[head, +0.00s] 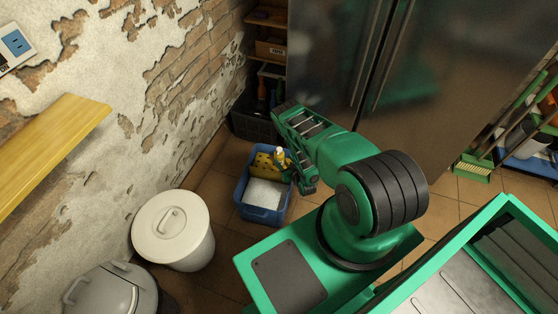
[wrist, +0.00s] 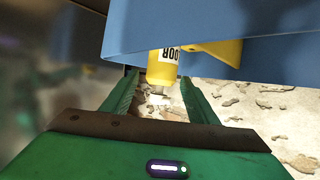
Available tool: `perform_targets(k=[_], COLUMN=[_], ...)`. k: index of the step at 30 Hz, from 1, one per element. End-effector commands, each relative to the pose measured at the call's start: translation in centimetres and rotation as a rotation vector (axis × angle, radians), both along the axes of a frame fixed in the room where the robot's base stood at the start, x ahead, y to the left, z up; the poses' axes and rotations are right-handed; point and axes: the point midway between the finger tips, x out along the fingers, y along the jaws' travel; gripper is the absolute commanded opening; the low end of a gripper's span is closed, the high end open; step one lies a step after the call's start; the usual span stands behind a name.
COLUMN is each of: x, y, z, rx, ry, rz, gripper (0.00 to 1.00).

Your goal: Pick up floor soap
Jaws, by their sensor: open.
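The floor soap is a yellow bottle with a pale cap (head: 281,154), standing up out of a blue bin (head: 262,215) in the head view. In the wrist view the bottle (wrist: 162,66) shows part of a white label reading "OOR", and the blue bin wall (wrist: 190,25) hides part of it. My gripper (wrist: 160,100) is open, its two green fingers spread with the bottle's cap end between them in that view. I cannot tell whether either finger touches the bottle. My arm partly covers the bin's right side in the head view.
A yellow sponge-like item (head: 264,162) and something white (head: 264,193) lie in the bin. A white lidded bin (head: 172,228) stands at its lower left. A dark crate (head: 252,118) and a metal cabinet (head: 325,60) are behind. The brick wall is left.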

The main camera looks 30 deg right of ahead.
Motion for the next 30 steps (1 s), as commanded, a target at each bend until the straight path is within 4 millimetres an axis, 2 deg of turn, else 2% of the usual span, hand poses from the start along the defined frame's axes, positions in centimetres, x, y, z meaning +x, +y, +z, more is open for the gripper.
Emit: perform_targets(k=[8, 18, 28, 29, 30], x=[1.9, 5.8, 6.3, 6.3, 6.3], y=[-0.2, -0.5, -0.6, -0.6, -0.6], z=[-0.7, -2.1, -2.3, -2.3, -2.3], rx=[0.001, 0.0, 0.0, 0.0, 0.0], ry=[0.0, -0.001, 0.001, 0.001, 0.001], rz=[-0.002, -0.001, -0.001, -0.001, -0.001], gripper=[0.54, 0.54, 0.54, 0.49, 0.39])
